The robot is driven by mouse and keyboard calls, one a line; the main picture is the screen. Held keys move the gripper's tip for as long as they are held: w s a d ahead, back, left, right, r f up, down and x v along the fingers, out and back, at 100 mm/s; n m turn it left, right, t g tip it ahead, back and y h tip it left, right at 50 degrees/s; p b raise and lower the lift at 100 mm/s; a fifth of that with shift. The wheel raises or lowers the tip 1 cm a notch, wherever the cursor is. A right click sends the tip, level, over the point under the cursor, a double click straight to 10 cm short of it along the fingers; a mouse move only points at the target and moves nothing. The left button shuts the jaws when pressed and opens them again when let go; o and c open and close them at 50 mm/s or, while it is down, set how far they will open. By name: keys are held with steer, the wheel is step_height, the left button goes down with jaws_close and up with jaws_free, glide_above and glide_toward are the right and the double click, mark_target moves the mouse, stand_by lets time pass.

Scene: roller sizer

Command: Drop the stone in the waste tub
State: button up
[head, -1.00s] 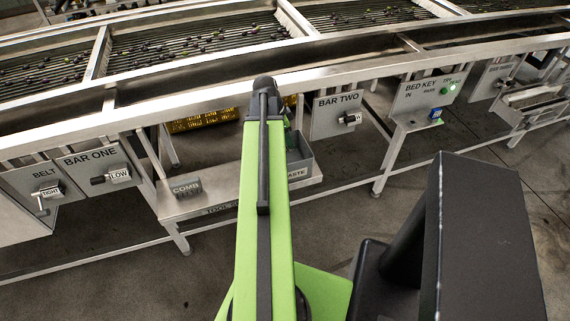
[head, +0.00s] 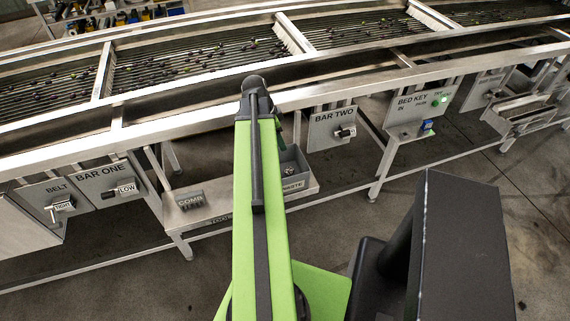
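The grey waste tub (head: 297,185) stands on the tool shelf just right of my arm, its label partly hidden by the arm. A small greyish lump (head: 289,170) shows inside the tub; it may be the stone, but it is too small to be sure. My green arm reaches forward up the middle of the head view to the machine's front rail. A dark green part of it shows just above the tub. My gripper's fingers are hidden behind the arm, so I cannot see whether they hold anything.
The roller bed (head: 200,60) carries small dark and green fruits. A comb (head: 190,200) lies on the shelf left of my arm. The BAR ONE panel (head: 105,186), BAR TWO panel (head: 332,128) and BED KEY panel (head: 420,105) hang below the rail. The floor at lower left is clear.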

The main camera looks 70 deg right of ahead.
steer(key=p+v, duration=0.6)
steer(key=v, duration=0.2)
steer(key=shift+r, duration=0.35)
